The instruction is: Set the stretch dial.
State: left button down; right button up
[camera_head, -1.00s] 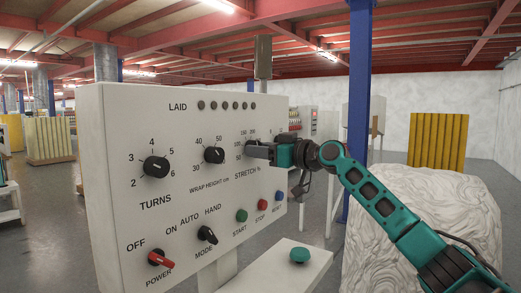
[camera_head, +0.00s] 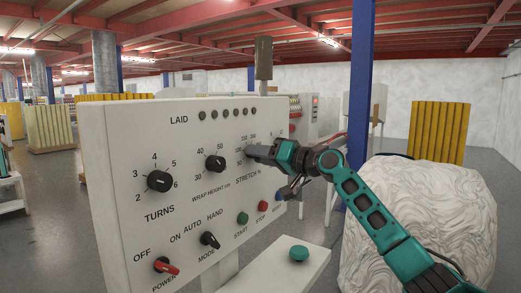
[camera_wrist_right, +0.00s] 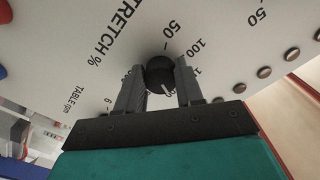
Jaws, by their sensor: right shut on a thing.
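The stretch dial (camera_wrist_right: 160,72) is a round black knob with a pale pointer line on a white control panel (camera_head: 120,125). My right gripper (camera_wrist_right: 159,78) is shut on it, one finger on each side, in the right wrist view. The pointer line shows between the fingers, but the number it points at is partly hidden. In the head view my right gripper (camera_head: 252,151) reaches the panel from the right and covers the dial above the STRETCH % label (camera_head: 248,174). My left gripper is not in view.
The turns dial (camera_head: 159,181) and wrap height dial (camera_head: 215,163) sit left of my gripper. Below are the red power switch (camera_head: 166,266), the mode switch (camera_head: 210,240) and small buttons. A wrapped white bale (camera_head: 415,225) stands right, near my arm.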

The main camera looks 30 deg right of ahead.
jog(key=shift+m, duration=0.5)
jog(key=o, duration=1)
jog(key=shift+o, duration=0.2)
jog(key=b+v, duration=0.3)
jog(key=v, duration=1)
